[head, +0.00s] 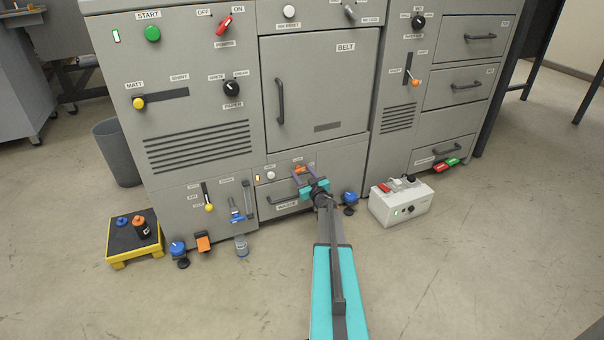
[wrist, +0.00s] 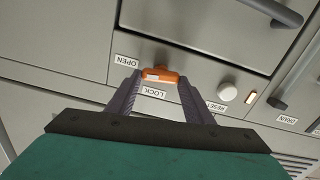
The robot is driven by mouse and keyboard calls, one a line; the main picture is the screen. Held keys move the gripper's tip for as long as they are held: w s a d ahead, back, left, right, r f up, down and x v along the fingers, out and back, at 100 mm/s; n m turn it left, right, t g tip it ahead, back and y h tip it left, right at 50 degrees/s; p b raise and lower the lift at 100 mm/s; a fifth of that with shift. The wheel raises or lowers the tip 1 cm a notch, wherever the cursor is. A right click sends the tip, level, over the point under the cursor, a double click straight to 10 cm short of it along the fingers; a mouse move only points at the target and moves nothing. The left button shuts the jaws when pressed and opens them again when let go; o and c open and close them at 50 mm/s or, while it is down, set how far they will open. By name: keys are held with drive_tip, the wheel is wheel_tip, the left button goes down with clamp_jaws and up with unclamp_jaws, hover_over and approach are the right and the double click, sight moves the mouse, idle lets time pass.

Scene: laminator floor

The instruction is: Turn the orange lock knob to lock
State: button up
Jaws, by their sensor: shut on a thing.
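The orange lock knob (head: 300,169) is on the lower middle panel of the grey machine. In the wrist view the knob (wrist: 162,76) is a short bar lying crosswise, with a pale mark at its left end, on the OPEN side. The OPEN label (wrist: 126,61) is to its left and the LOCK label (wrist: 153,92) below it, both upside down. My gripper (head: 304,174) reaches the panel, and in the wrist view its dark fingers (wrist: 160,82) are shut on the knob, one at each end.
A blue floor knob (head: 349,198) and a white box (head: 400,207) stand to the right. Open floor lies in front.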

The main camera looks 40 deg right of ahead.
drive_tip(key=n, duration=0.4)
drive_tip(key=shift+w+a+f, duration=0.1)
drive_tip(key=shift+w+a, duration=0.05)
drive_tip(key=shift+a, duration=0.05)
drive_tip(key=n+b, duration=0.1)
drive_tip(key=n, duration=0.3)
drive_tip(key=shift+a+f+n+b, duration=0.1)
drive_tip(key=shift+f+n+b, duration=0.05)
drive_tip(key=shift+n+b, duration=0.15)
drive_tip(key=n+b, duration=0.3)
drive_tip(key=n, duration=0.2)
drive_tip(key=shift+w+f, duration=0.1)
drive_tip(key=shift+f, duration=0.05)
drive_tip(key=shift+n+b, duration=0.6)
drive_tip(key=shift+n, duration=0.8)
drive_tip(key=o, duration=1)
drive_tip(key=shift+c, duration=0.2)
drive_tip(key=shift+o, duration=0.5)
drive_tip(key=shift+s, duration=0.2)
